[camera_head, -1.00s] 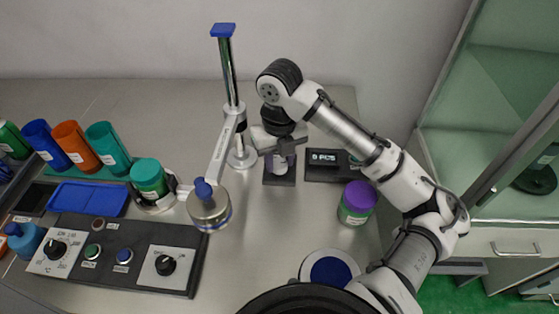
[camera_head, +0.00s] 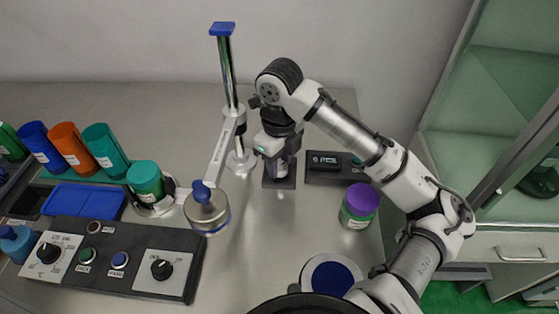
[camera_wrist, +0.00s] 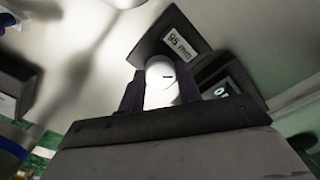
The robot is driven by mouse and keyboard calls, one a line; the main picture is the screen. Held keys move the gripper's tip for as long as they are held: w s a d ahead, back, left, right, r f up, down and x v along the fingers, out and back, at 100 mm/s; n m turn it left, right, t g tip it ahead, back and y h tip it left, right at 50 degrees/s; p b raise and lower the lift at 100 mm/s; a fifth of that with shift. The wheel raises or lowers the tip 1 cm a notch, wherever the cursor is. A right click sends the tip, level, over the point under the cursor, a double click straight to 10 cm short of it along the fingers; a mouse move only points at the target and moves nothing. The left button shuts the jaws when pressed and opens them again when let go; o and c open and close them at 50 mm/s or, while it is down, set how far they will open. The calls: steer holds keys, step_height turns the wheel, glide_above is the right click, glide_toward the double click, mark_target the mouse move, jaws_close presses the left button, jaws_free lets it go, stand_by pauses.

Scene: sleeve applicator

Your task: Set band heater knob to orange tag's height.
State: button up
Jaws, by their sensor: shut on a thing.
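My gripper (camera_head: 274,150) is over a small dark stand (camera_head: 280,182) at the table's middle. In the wrist view my gripper (camera_wrist: 160,88) is shut on a white rounded thing (camera_wrist: 159,82), with one dark finger on each side. A display (camera_wrist: 176,44) beside it reads about "95 mm". The control panel (camera_head: 125,285) lies front left. It carries a left dial knob (camera_head: 48,253) on a scale plate and a right dial knob (camera_head: 161,269) on another plate. Their lettering is too small to read surely. I cannot make out an orange tag; an orange tumbler (camera_head: 72,148) stands at left.
A post (camera_head: 229,75) with an arm and round metal head (camera_head: 207,212) stands left of my gripper. A counter box (camera_head: 330,168), purple-lidded jar (camera_head: 358,204) and blue-topped disc (camera_head: 330,277) are right of it. Teal jar (camera_head: 145,179) and blue tray (camera_head: 84,202) are behind the panel.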

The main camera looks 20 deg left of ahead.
mark_target(279, 166)
steer(key=o, duration=1)
step_height(279, 166, up, 14)
stand_by(0.6)
